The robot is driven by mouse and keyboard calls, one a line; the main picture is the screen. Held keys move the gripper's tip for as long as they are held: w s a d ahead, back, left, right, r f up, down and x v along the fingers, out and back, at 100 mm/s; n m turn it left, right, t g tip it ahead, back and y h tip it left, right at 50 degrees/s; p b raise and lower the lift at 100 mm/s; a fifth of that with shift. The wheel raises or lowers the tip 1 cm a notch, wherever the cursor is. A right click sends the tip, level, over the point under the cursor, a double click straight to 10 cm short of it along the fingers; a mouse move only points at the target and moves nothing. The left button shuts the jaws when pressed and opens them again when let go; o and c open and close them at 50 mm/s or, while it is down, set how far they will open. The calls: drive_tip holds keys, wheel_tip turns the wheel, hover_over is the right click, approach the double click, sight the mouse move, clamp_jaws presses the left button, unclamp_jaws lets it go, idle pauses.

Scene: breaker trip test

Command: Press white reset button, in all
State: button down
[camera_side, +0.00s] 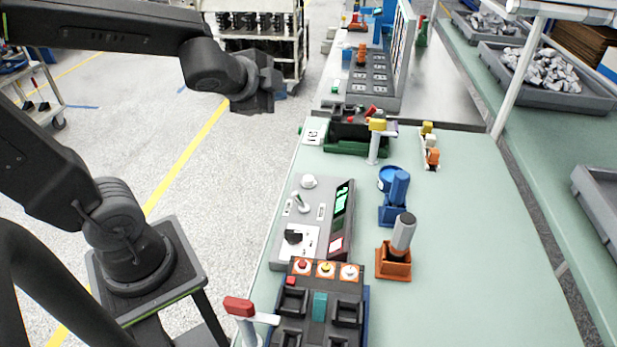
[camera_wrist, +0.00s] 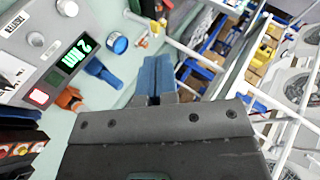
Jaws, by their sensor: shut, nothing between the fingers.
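A row of red, yellow and white round buttons sits at the back of the black fixture at the front of the bench; the white button (camera_side: 349,271) is the rightmost. A grey control panel (camera_side: 319,247) behind it carries a white round knob (camera_side: 309,181), a lever, a black switch and a lit green display (camera_side: 341,197). I cannot read which one is the reset. My gripper (camera_side: 281,93) is high over the floor, left of the bench and apart from all buttons. In the wrist view its blue fingertips (camera_wrist: 155,68) are together and empty; the panel (camera_wrist: 40,55) is at upper left.
A blue holder (camera_side: 392,214) and an orange holder (camera_side: 393,266) with upright handles stand right of the panel. A red-topped post (camera_side: 240,307) stands beside the fixture. Green and black equipment (camera_side: 345,140) sits behind.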

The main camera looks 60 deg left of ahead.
drive_tip(key=w+m+t+h, duration=0.1)
drive_tip(key=w+m+t, duration=0.1)
drive_tip(key=w+m, duration=0.3)
drive_tip(key=m+g+h, duration=0.5)
drive_tip(key=m+h, duration=0.3)
drive_tip(key=m, duration=1.1)
hover_over(307, 176)
wheel_tip(307, 176, down, 10)
drive_tip(key=shift+f, duration=0.15)
drive_tip(key=shift+f, duration=4.3)
drive_tip(key=shift+f, duration=0.4)
